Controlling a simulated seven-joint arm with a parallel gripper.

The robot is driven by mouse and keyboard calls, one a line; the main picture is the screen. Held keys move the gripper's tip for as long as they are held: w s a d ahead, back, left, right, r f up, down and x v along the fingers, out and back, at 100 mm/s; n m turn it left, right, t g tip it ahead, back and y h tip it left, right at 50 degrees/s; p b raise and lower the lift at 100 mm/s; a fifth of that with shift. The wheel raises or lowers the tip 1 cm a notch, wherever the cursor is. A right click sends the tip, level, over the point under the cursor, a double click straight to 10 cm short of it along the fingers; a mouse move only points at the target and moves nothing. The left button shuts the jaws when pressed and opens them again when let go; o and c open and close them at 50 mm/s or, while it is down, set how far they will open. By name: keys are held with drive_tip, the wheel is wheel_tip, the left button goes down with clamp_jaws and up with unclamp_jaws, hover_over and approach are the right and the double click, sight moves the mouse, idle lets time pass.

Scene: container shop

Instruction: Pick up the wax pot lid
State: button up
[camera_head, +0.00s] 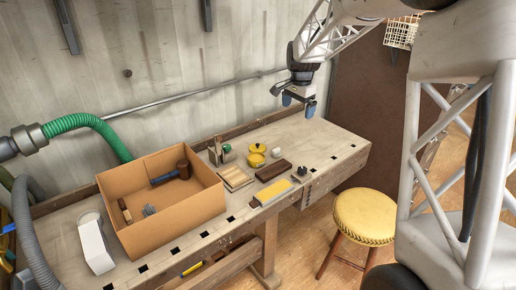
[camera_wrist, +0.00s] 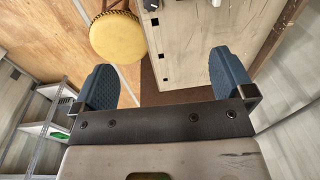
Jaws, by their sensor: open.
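Two small round yellow things sit close together on the workbench (camera_head: 327,143), right of the cardboard box. The farther one (camera_head: 257,148) looks like a flat disc. The nearer one (camera_head: 256,160) looks like a low pot. One of them is likely the wax pot lid, but they are too small to tell which. My gripper (camera_head: 298,105) hangs in the air above the far right part of the bench, up and right of the yellow things. In the wrist view its two blue fingers (camera_wrist: 166,80) are wide apart with nothing between them. The yellow things are not seen there.
A cardboard box (camera_head: 185,215) with a hammer stands left. Around the yellow things are a small white item (camera_head: 276,152), a dark brown block (camera_head: 273,170), a yellow-topped block (camera_head: 272,191) and a dark knob (camera_head: 302,172). The bench's right end is clear. A yellow stool (camera_head: 364,216) stands in front.

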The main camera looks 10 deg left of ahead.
drive_tip(key=w+a+f+m, duration=0.3)
drive_tip(key=w+a+f, duration=0.5)
drive_tip(key=w+f, duration=0.45)
drive_tip(key=m+g, duration=0.1)
drive_tip(key=m, duration=0.1)
hover_over(258, 144)
drive_tip(key=f, duration=1.1)
drive_tip(key=shift+d, duration=0.3)
drive_tip(key=shift+w+a+f, duration=0.1)
drive_tip(key=shift+a+f, duration=0.1)
drive_tip(key=shift+f, duration=0.2)
drive_tip(key=shift+f, duration=1.3)
drive_tip(key=shift+f, duration=0.15)
drive_tip(key=shift+a+f, duration=0.1)
drive_tip(key=shift+f, duration=2.35)
drive_tip(key=shift+c, duration=0.5)
